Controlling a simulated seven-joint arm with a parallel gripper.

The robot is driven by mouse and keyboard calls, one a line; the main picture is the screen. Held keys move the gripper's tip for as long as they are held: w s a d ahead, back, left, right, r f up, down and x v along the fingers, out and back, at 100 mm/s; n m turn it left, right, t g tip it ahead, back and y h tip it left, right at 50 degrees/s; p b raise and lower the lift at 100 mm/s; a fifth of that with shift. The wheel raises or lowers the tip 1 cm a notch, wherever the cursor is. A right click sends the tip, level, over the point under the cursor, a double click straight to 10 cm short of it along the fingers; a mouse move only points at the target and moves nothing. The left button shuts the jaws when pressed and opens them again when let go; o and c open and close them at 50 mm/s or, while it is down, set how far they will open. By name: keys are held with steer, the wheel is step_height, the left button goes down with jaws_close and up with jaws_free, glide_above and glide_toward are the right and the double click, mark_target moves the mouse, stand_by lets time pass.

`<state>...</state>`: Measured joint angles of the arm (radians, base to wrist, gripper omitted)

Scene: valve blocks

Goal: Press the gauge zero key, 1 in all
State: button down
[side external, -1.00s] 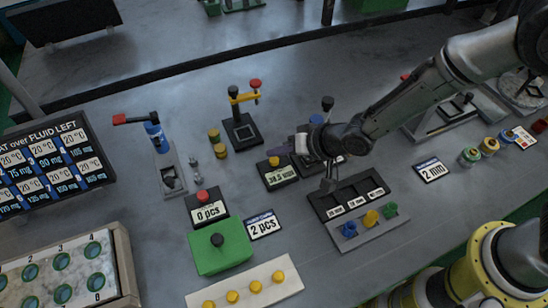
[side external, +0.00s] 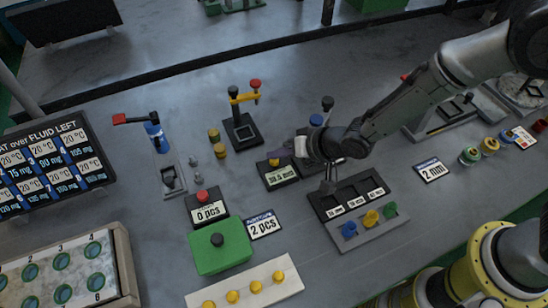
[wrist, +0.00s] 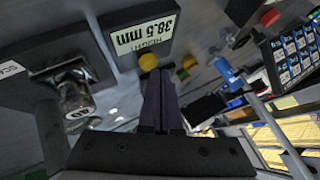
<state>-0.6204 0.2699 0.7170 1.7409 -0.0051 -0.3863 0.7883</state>
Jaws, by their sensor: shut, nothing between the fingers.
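The height gauge's dark readout box (side external: 280,175) is left of my gripper in the side view; its display reads 38.5 mm. A yellow key (side external: 274,162) stands on its far edge. The wrist view shows the readout (wrist: 143,36) upside down with the yellow key (wrist: 149,62) at its edge. My gripper (side external: 284,152) is shut and empty, its dark fingertips close beside the key. In the wrist view the fingertips (wrist: 160,74) are right by the key; I cannot tell whether they touch it.
A readout with a red button (side external: 202,196) shows 0 pcs, beside a green box (side external: 220,248) with a black knob. A yellow-armed stand (side external: 242,125) is behind the gauge. A dark tray (side external: 350,197) with three labelled slots stands to the right, with coloured knobs in front.

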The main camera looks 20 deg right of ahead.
steer(key=shift+f, duration=0.5)
stand_by(0.3)
steer(key=shift+r, duration=0.9)
steer(key=shift+r, duration=0.1)
steer(key=shift+r, duration=2.45)
